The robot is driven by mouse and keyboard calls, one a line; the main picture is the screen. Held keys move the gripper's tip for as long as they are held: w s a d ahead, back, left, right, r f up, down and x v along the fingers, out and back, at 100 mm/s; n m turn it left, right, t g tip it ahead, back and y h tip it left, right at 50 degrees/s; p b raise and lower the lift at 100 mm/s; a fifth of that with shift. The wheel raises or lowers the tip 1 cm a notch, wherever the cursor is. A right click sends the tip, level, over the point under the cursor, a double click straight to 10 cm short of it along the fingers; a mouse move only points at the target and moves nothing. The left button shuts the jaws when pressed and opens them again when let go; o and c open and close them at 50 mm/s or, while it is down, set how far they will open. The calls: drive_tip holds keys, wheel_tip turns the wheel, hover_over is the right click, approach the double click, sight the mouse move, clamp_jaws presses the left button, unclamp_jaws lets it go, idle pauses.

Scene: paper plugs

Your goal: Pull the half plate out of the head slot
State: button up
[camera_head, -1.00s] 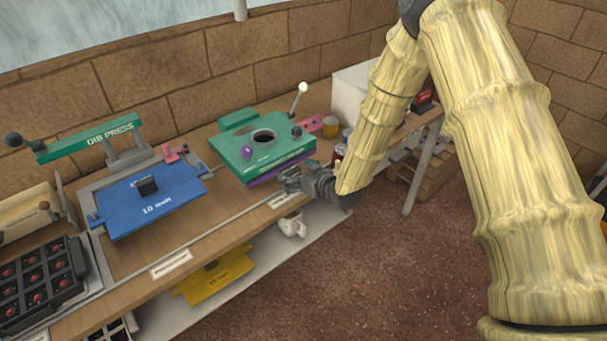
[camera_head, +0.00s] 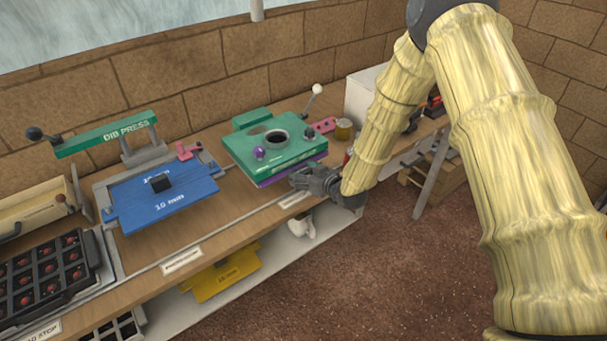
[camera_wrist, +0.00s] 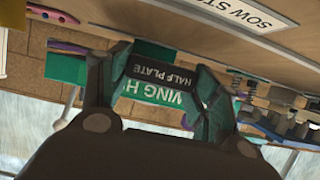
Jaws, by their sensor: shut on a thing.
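The green sowing head (camera_head: 270,145) stands on the bench, with a round opening in its top and a purple layer (camera_head: 285,173) under its front edge. My gripper (camera_head: 300,180) is at the head's front right edge; in the wrist view my gripper (camera_wrist: 160,78) is shut on the half plate (camera_wrist: 163,73). Only the half plate's black front with its white "HALF PLATE" label shows between the fingers. The green face of the head is right behind it. I cannot tell how much of the plate is inside the slot.
A black tray (camera_head: 40,270) is at front left. A yellow plate (camera_head: 222,275) is on the lower shelf. The floor (camera_head: 380,270) before the bench is open.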

drive_tip(key=c, duration=0.4)
drive_tip(key=shift+o, duration=0.2)
